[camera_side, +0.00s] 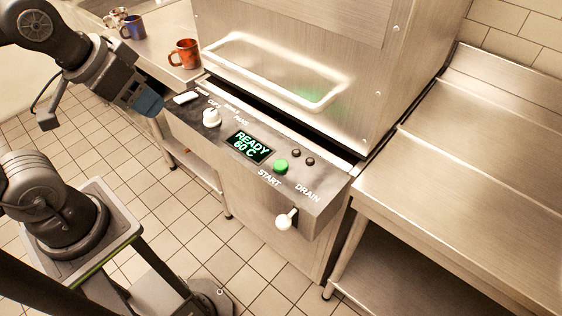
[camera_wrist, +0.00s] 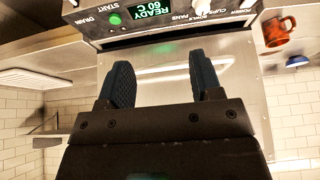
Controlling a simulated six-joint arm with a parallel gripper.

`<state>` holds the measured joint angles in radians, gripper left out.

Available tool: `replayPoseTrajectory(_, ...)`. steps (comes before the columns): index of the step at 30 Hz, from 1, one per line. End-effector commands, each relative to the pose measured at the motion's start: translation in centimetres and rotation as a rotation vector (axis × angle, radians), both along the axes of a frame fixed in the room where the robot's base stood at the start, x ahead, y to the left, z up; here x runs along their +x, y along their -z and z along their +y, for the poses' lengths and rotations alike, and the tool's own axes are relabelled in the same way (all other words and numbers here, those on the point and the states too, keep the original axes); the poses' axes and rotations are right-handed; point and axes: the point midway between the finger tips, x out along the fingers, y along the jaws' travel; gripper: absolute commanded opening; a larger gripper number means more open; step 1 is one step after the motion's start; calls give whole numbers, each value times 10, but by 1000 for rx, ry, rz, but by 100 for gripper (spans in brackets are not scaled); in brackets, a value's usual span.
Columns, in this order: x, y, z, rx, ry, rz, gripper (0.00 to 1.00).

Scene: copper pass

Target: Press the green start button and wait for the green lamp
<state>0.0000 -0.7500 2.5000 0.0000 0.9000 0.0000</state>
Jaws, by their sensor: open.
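The green start button (camera_side: 281,167) is on the front panel of the steel machine, above the word START. It also shows in the wrist view (camera_wrist: 115,19) at the top left. The display (camera_side: 248,147) reads READY 60 C. Two small dark round lamps (camera_side: 302,157) sit beside the button, and neither is lit green. My gripper (camera_side: 150,103) is at the left end of the panel in the side view, well away from the button. In the wrist view its two blue-grey fingers (camera_wrist: 162,82) are apart with nothing between them.
A selector knob (camera_side: 212,117), a white switch (camera_side: 186,98) and a drain lever with a white ball (camera_side: 284,221) are on the panel. An orange mug (camera_side: 185,54) and a blue mug (camera_side: 132,27) stand on the left counter. The right steel counter (camera_side: 470,170) is bare.

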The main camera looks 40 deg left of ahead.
Motion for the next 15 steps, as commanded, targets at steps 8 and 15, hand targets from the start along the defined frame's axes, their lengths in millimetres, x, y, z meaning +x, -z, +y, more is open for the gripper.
replayPoseTrajectory(8, 0, 0, 0, 0, 0, 0, 32)
replayPoseTrajectory(15, 0, 0, 0, 0, 0, 0, 9)
